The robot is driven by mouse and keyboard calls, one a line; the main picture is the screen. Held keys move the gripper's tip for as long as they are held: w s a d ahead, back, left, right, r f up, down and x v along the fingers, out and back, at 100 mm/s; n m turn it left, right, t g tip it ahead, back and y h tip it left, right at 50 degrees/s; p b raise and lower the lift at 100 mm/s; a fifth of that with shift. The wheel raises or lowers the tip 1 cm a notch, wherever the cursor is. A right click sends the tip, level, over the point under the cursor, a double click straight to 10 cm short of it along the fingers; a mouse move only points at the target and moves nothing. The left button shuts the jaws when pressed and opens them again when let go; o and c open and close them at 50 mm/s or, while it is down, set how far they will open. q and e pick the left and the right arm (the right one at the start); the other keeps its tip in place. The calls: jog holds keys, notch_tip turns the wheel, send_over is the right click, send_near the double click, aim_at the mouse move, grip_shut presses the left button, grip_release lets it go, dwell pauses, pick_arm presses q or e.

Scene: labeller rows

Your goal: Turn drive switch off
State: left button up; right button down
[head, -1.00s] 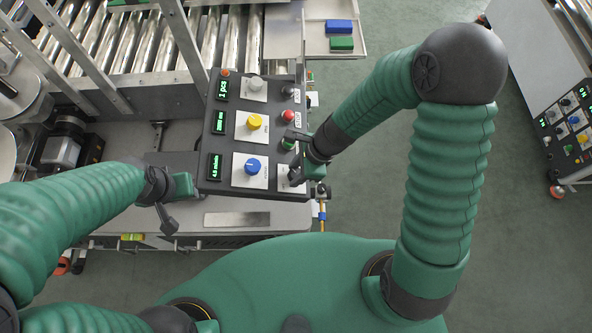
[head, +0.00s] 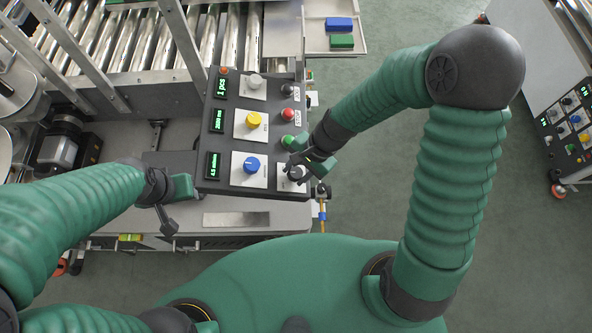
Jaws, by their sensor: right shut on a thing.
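The dark control panel (head: 228,180) has several knobs and buttons. At its lower right corner is a small dark switch knob on a white plate (head: 285,184), which I take to be the drive switch; its label is not readable. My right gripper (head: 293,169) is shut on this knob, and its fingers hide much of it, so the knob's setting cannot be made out. My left gripper (head: 172,205) hangs left of the panel, apart from it.
Close above the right gripper are a green button (head: 288,142) and a red button (head: 288,114). A blue knob (head: 252,164) and a yellow knob (head: 253,120) sit to the left. Metal rollers (head: 140,50) lie behind. Floor right of the panel is free.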

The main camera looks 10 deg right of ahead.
jog(key=n, duration=0.3)
jog(key=shift+w+n, duration=0.1)
jog(key=shift+n, duration=0.3)
jog(key=n, duration=0.4)
jog(key=shift+d, duration=0.15)
jog(key=shift+n, duration=0.3)
jog(key=c, duration=0.9)
grip_release()
jog(key=p+v, duration=0.1)
jog(key=v, duration=1.5)
jog(key=shift+r+p, duration=0.4)
